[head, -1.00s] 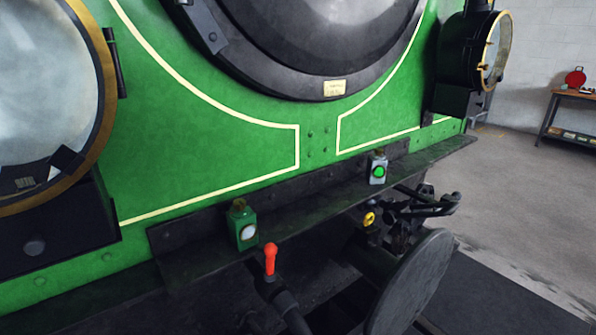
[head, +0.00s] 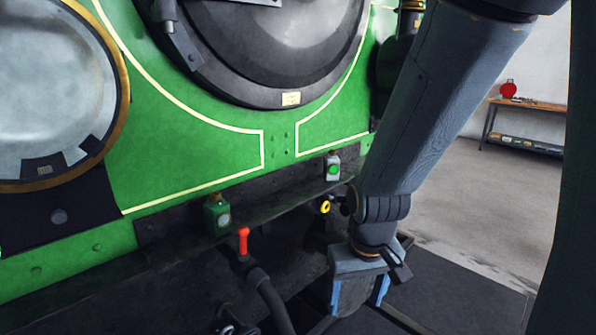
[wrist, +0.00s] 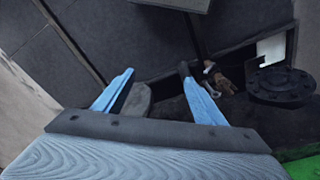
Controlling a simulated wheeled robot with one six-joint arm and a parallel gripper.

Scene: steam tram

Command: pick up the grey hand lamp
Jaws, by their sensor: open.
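The grey hand lamp (head: 332,167) with a green lens stands upright on the dark ledge across the tram's green front, in the head view. My gripper (head: 358,296) hangs below and a little right of it, pointing down and apart from it. In the wrist view my gripper (wrist: 163,95) shows two blue fingers spread wide with nothing held between them. The grey lamp is not seen in the wrist view.
A green hand lamp (head: 217,214) stands further left on the ledge (head: 270,205). A red-topped hose fitting (head: 243,242) rises in front. A yellow ring (head: 325,207) sits below the grey lamp. A workbench (head: 525,122) stands far right; floor between is clear.

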